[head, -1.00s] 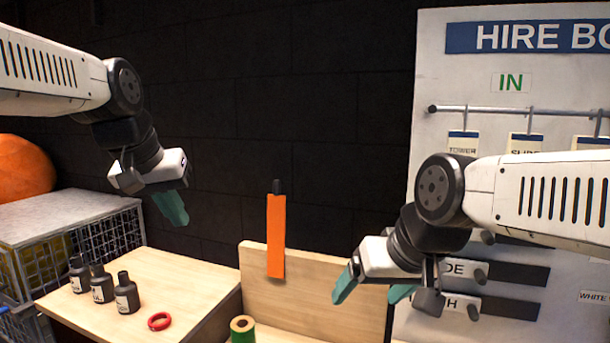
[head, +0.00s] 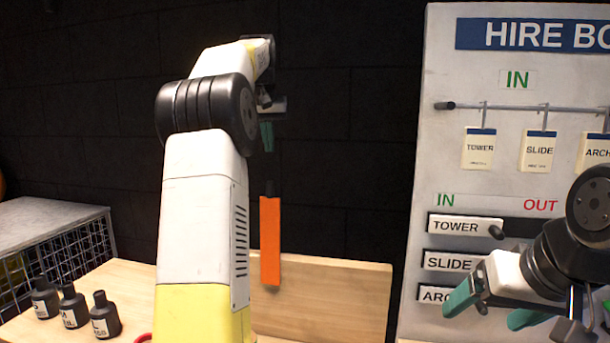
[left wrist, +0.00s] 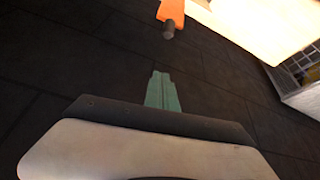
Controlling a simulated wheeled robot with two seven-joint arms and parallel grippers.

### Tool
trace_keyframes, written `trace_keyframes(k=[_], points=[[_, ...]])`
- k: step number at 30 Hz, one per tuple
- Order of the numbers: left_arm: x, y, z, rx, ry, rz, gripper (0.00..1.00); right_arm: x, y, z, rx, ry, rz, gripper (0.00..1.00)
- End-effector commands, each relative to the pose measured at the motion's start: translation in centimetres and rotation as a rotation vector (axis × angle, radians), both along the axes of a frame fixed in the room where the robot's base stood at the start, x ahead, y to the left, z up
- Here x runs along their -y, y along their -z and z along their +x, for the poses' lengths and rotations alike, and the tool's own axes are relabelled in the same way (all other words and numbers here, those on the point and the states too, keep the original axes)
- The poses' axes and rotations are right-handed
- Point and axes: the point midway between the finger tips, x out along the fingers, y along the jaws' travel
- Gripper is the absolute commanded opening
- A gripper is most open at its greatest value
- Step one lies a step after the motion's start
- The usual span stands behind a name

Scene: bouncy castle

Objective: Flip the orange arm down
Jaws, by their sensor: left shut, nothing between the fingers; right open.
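The orange arm (head: 270,240) stands upright against the wooden back panel (head: 325,290), with a dark tip at its top. In the left wrist view the orange arm (left wrist: 172,10) shows at the top edge with its dark round end towards my gripper. My left gripper (head: 267,137) is shut and empty, just above the top of the orange arm in the head view; its teal fingers (left wrist: 161,90) are together and apart from the arm in the wrist view. My right gripper (head: 495,300) is open and empty in front of the board at the right.
Several dark bottles (head: 72,305) stand on the wooden bench at the left, by a wire crate (head: 55,240). A red ring (head: 143,338) is partly hidden by my left arm. The hire board (head: 500,110) with tags and sliders fills the right.

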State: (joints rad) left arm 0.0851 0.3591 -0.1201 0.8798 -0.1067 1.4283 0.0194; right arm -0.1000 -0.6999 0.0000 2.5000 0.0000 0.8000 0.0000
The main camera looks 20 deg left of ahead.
Motion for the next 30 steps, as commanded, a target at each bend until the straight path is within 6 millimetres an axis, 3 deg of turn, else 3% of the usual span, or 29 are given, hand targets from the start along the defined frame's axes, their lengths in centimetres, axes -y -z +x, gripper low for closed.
trace_keyframes(k=[14,28,30], points=[[-0.1,0.8,0.4,0.000,-0.001,0.000,0.00,0.0,0.0,0.0,0.000,0.000,0.000,0.82],[-1.0,9.5,4.3,-0.003,0.000,0.000,0.00,0.0,0.0,0.0,0.000,0.000,0.000,0.82],[-0.6,9.0,3.1,0.003,-0.001,0.000,0.00,0.0,0.0,0.0,0.000,0.000,0.000,0.82]])
